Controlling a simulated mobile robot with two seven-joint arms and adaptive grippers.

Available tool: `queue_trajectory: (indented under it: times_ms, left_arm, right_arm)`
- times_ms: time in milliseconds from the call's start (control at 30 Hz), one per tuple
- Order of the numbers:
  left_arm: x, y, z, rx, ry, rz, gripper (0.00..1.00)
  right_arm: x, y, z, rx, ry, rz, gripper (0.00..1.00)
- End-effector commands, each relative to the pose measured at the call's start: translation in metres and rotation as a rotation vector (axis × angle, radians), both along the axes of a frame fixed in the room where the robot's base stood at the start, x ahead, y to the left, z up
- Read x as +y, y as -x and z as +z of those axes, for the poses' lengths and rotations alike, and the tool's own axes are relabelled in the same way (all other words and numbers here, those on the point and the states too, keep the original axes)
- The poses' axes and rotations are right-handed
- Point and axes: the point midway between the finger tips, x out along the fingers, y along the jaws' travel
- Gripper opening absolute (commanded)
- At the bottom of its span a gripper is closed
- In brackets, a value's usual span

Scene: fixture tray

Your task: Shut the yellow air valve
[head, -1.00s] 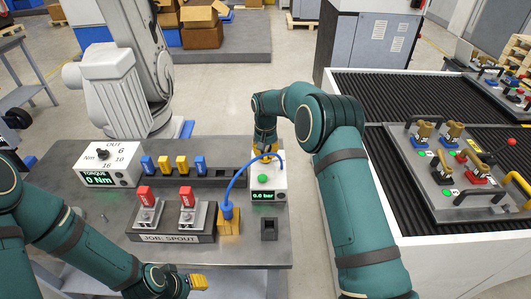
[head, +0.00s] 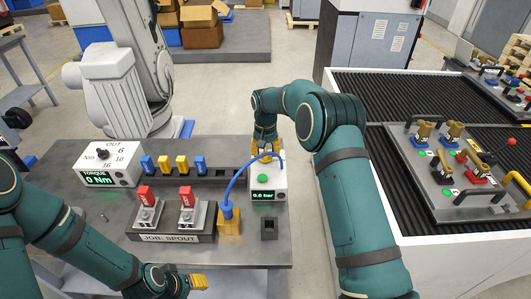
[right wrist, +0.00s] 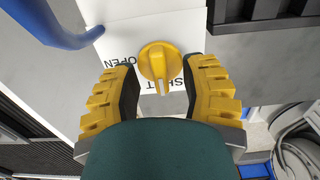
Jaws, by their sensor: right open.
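The yellow air valve (right wrist: 160,62) is a round knob with a raised grip on a white panel in the right wrist view. The grip's white mark points down in the picture, close beside the word SHUT; the word OPEN is to its left. My right gripper (right wrist: 158,72) is open, with one finger on each side of the knob and gaps between. In the head view the right gripper (head: 264,143) is over the back of the white air box (head: 279,181) and mostly hides the valve. My left gripper (head: 198,282) is low at the table's front; its jaw gap is unclear.
A blue hose (head: 235,185) arches from the air box to a brass-coloured block (head: 229,225). The JOB: SPOUT fixture (head: 172,237) has two red-handled clamps. A torque box (head: 107,163) stands at the left. Bare table (head: 255,252) shows at the front right.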

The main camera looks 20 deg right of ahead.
Motion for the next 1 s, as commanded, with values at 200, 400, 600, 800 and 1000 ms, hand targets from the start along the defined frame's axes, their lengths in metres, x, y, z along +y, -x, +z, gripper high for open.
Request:
queue_trajectory:
  times_ms: [200,400,600,800,1000]
  left_arm:
    - [0.0,0.0,0.0,0.0,0.0,0.0,0.47]
    - [0.0,0.0,0.0,0.0,0.0,0.0,0.47]
    - [0.0,0.0,0.0,0.0,0.0,0.0,0.47]
    - [0.0,0.0,0.0,0.0,0.0,0.0,0.47]
    - [0.0,0.0,0.0,0.0,0.0,0.0,0.47]
  right_arm:
    - [0.0,-0.001,0.041,-0.005,-0.001,0.0,0.44]
    - [0.0,-0.001,0.08,-0.003,0.0,0.0,0.44]
    - [0.0,0.0,0.105,-0.002,0.0,0.001,0.44]
    - [0.0,0.0,0.111,0.0,0.0,0.001,0.44]
    - [0.0,0.0,0.111,0.0,0.0,0.001,0.44]
